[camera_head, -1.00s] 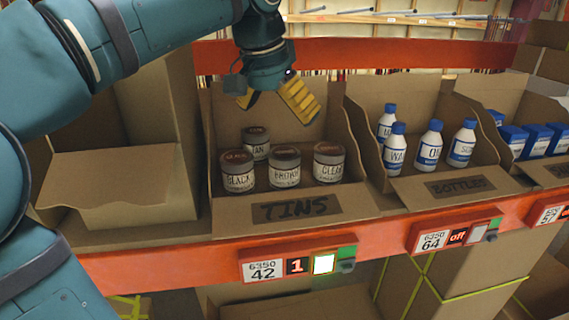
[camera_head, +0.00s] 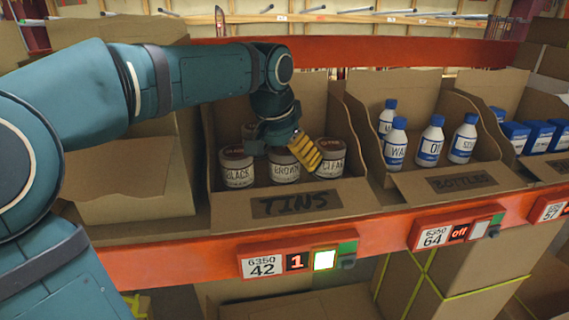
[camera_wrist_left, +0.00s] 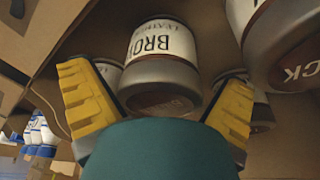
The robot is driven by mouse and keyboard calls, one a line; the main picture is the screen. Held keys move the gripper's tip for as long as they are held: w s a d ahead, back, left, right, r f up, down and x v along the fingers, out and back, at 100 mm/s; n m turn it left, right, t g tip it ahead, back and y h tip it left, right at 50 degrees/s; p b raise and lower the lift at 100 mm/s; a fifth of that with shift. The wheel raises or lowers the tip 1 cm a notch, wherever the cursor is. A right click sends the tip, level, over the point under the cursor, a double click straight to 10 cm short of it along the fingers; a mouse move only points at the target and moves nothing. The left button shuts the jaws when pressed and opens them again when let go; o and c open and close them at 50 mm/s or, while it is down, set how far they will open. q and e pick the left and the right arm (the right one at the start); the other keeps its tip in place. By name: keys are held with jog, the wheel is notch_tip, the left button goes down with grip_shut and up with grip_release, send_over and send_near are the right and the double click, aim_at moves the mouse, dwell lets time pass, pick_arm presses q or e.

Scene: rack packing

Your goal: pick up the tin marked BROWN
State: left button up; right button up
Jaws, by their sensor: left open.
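The tin marked BROWN (camera_head: 284,168) stands in the front row of the TINS box, between the BLACK tin (camera_head: 237,167) and the CLEAR tin (camera_head: 330,158). My left gripper (camera_head: 287,155) is over it and hides its top. In the left wrist view the BROWN tin (camera_wrist_left: 160,60) lies between the two yellow fingers of the open gripper (camera_wrist_left: 160,100), with gaps on both sides. The BLACK tin (camera_wrist_left: 288,45) is beside it there. Another tin behind (camera_head: 250,131) is mostly hidden. My right gripper is not in view.
The TINS cardboard box (camera_head: 350,196) has side walls and a low front lip. A BOTTLES box (camera_head: 408,189) with several white bottles stands to its right, and a box of blue cartons (camera_head: 540,137) beyond. An orange shelf edge (camera_head: 200,262) runs along the front.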

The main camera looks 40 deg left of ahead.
pick_arm(q)
jog(key=c, duration=1.3)
jog(key=shift+o, duration=0.2)
